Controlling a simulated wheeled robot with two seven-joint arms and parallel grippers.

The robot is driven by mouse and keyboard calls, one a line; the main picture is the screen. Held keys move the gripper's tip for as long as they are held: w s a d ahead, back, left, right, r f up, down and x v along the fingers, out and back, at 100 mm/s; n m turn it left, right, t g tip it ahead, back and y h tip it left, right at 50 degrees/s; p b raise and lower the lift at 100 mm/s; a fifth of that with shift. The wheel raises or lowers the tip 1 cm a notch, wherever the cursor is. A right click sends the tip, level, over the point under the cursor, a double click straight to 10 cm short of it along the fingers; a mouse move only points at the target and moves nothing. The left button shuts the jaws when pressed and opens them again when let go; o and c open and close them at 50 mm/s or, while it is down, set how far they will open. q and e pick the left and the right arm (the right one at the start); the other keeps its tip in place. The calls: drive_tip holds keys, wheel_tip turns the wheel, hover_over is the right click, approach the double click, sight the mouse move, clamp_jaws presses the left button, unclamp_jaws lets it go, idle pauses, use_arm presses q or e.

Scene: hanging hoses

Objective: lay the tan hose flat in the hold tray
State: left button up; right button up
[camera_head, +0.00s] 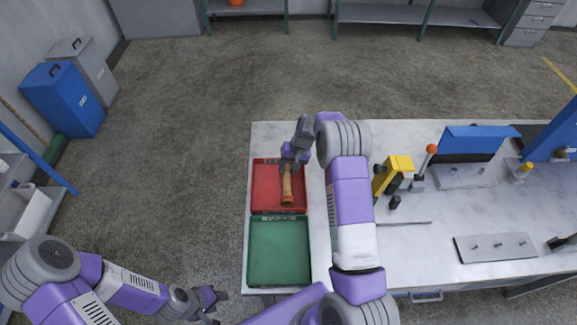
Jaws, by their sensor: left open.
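The tan hose (287,189) is short and shows over the red tray (262,202), its lower end near the tray's front edge. My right gripper (288,166) is at the hose's far end and appears shut on it. I cannot tell whether the hose touches the tray floor. A green tray (279,252) sits directly in front of the red one. Both trays have labels on the rim that are too small to read, so I cannot tell which is the hold tray. My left gripper (212,300) is open and empty, off the table's left edge, near the green tray.
The pale table (403,244) carries a yellow tool (393,172), an orange-knobbed lever (431,150), a blue-topped fixture (476,142) and a grey plate with pegs (495,247). My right arm crosses the table beside the trays. A blue bin (65,97) stands on the floor at left.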

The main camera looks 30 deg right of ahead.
drive_tip(key=o, duration=0.4)
drive_tip(key=v, duration=0.7)
drive_tip(key=shift+s+d+r, duration=0.1)
drive_tip(key=shift+r, duration=0.15)
idle(0.3)
